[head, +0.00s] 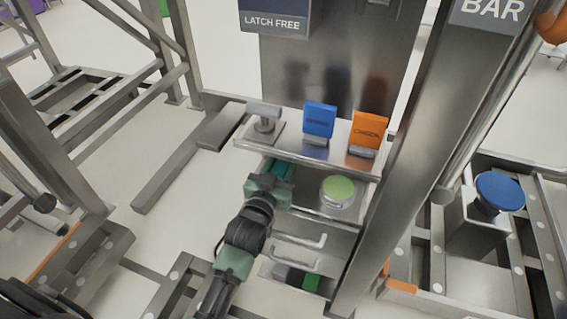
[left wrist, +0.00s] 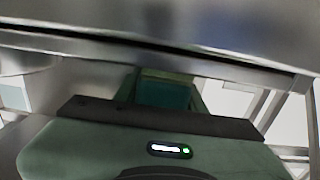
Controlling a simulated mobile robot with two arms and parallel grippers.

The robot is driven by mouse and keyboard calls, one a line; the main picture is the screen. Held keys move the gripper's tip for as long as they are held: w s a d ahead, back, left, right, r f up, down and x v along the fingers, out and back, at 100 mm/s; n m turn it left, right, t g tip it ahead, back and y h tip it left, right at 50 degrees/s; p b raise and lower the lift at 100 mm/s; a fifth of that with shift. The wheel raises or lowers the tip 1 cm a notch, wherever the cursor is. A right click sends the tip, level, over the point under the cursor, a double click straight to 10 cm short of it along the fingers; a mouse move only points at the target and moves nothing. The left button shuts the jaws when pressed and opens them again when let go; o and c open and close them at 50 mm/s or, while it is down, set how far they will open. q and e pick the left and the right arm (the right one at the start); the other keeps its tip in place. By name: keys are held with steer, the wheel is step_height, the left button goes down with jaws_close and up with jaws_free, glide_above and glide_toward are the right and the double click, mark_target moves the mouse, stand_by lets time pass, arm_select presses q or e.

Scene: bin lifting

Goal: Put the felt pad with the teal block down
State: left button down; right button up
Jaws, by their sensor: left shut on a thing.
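My left gripper (head: 277,174) reaches in from below in the head view. It is shut on the teal block (left wrist: 163,94), which shows between its fingers in the left wrist view. The gripper is at the left end of the lower steel shelf, just under the front edge of the upper shelf. The felt pad cannot be made out; the gripper and shelf may hide it. I cannot tell whether the block or pad touches the lower shelf. My right gripper is not in view.
The upper shelf (head: 300,150) holds a grey knob-like piece (head: 264,116), a blue card (head: 319,119) and an orange card (head: 369,128). A round green-topped piece (head: 338,189) sits on the lower shelf, right of the gripper. A steel post (head: 405,150) stands further right.

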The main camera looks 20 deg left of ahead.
arm_select(q)
steer(key=shift+f, duration=0.1)
steer(key=c, duration=0.8)
jaws_free()
steer(key=shift+c, duration=0.2)
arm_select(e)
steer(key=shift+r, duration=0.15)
arm_select(q)
steer(key=shift+s, duration=0.35)
steer(key=s+p, duration=0.1)
steer(key=s, duration=1)
steer(key=shift+s+a+r+p, duration=0.15)
steer(key=shift+a+r+p, duration=0.05)
steer(key=shift+p, duration=0.15)
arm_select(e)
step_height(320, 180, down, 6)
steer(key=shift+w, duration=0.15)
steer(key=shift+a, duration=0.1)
